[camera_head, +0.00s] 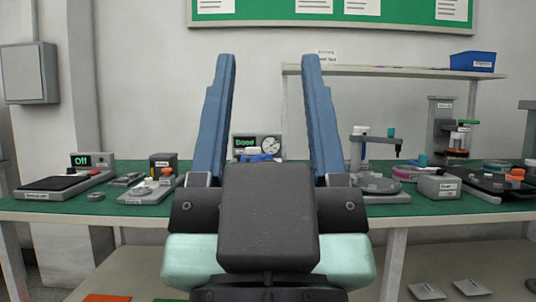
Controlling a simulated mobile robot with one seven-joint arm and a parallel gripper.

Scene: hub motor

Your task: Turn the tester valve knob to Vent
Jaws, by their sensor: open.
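My gripper (268,62) fills the middle of the head view, with two long blue fingers spread wide and nothing between them. Its black palm covers the bench behind it. Between the fingers, further back on the bench, stands a grey tester box (237,140) with a round white gauge (268,147) and a small display with green letters, perhaps "Bleed". A small blue part (257,156) in front of it may be the valve knob. Its lower part is hidden by my palm, and its setting cannot be read. The gripper appears well short of the tester and apart from it.
The green bench (420,210) carries several devices. On the left are a black-topped scale (55,183) and a small fixture with an orange knob (166,172). On the right are a stand (363,150), a grey box (438,187) and a press (440,125). A shelf (400,71) stands behind.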

